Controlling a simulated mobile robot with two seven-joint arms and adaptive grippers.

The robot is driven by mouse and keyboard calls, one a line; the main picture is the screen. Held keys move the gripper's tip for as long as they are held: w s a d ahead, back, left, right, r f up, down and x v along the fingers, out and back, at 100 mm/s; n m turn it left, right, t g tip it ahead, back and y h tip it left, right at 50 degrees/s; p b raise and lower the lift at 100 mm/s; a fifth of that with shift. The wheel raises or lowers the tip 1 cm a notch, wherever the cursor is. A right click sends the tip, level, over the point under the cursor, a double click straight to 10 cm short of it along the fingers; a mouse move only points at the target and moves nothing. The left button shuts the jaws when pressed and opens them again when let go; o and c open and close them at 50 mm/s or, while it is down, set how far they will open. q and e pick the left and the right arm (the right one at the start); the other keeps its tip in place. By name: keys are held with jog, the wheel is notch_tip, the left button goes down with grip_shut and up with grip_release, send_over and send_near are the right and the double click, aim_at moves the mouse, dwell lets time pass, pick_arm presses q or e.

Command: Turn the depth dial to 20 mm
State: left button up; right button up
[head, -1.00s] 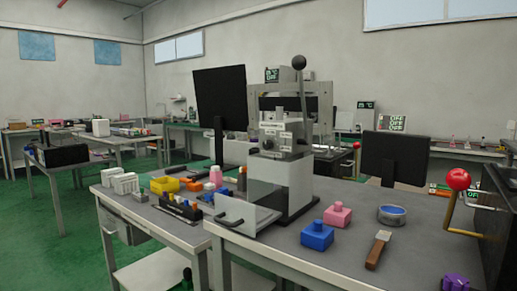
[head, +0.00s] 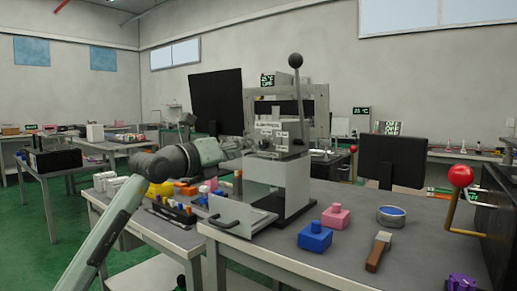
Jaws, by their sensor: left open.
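Small white labels (head: 268,127) sit on the front of the press head. The depth dial cannot be told apart clearly; a small dark round part (head: 264,144) shows below the labels. My left arm comes in from the left, and my left gripper (head: 242,147) is open beside the left side of the press head. Whether it touches the press cannot be told. My right gripper is out of view.
An open drawer-like tray (head: 240,214) juts out in front of the press. A blue block (head: 315,237), a pink block (head: 335,215), a blue-filled dish (head: 391,215) and a wooden-handled tool (head: 378,251) lie to its right. A red-knobbed lever (head: 461,176) stands at far right.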

aim_at(262, 145)
pick_arm(q)
jog(key=p+x, duration=0.1)
jog(key=x, duration=0.5)
jog(key=shift+w+d, duration=0.25)
jog(key=shift+d, duration=0.05)
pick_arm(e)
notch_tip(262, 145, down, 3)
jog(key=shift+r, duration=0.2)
pick_arm(q)
grip_shut()
